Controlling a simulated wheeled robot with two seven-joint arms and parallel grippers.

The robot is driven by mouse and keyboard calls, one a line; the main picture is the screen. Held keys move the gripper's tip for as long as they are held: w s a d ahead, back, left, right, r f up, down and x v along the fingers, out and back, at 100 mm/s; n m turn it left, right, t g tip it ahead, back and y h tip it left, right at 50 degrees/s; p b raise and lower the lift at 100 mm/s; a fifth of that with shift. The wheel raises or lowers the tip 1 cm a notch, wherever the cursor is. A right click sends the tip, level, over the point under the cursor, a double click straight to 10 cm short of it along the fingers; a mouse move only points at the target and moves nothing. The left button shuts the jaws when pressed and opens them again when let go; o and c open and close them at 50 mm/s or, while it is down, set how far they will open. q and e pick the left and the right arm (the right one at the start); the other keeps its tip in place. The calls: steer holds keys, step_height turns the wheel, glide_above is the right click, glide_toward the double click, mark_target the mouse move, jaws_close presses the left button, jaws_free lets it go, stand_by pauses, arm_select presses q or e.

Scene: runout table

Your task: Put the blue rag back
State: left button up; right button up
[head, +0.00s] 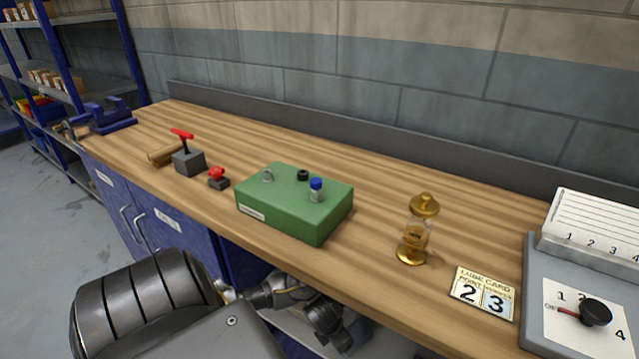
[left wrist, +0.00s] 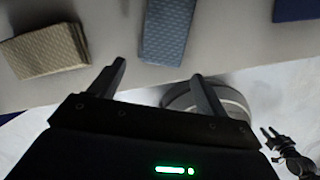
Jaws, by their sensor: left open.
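In the left wrist view a folded blue-grey patterned cloth, the blue rag (left wrist: 168,32), lies on a pale flat surface. The rag is not visible in the head view. A dark pronged part (left wrist: 286,150) at the lower right of the wrist view may be my right gripper; its jaws are unclear.
A folded tan cloth (left wrist: 45,50) lies left of the rag, and a dark blue piece (left wrist: 296,9) lies right.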

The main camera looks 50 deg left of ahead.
arm_select(q)
steer(key=s+b, duration=0.1)
steer(key=s, duration=0.5)
steer(key=shift+s+a, duration=0.15)
steer(key=shift+s, duration=0.1)
arm_select(e)
steer(key=shift+w+a+r, duration=0.1)
steer(key=shift+w+a, duration=0.25)
steer(key=shift+w, duration=0.3)
steer(key=shift+w+a+r, duration=0.1)
steer(key=shift+w+a, duration=0.25)
steer(key=shift+w, duration=0.3)
steer(key=shift+w+a+r, duration=0.1)
steer(key=shift+w+a, duration=0.25)
steer(key=shift+w, duration=0.3)
steer(key=shift+s, duration=0.1)
